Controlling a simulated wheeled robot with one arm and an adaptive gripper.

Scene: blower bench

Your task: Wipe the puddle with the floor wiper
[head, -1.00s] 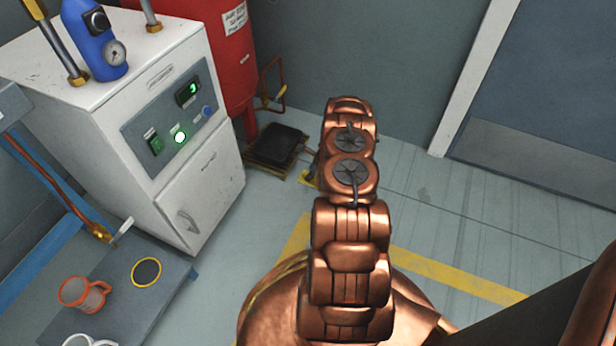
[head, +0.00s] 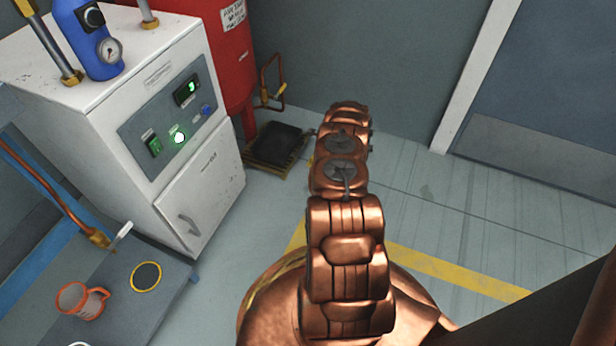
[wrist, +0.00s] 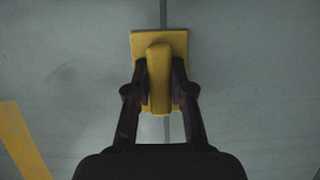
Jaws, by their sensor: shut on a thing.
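The floor wiper (wrist: 159,52) is a yellow block with a raised grip on a flat rectangular plate. In the wrist view, my gripper (wrist: 160,86) is shut on that grip, with one dark finger on each side. The plate is over the grey floor; I cannot tell whether it touches. In the head view my arm hides the gripper and the wiper.
A white cabinet (head: 195,190) and a red tank (head: 230,60) stand at the left. A black tray (head: 277,145) lies beside the tank. A low table (head: 115,310) holds an orange mug (head: 80,301). Floor right of my arm is open up to the wall and door (head: 555,100).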

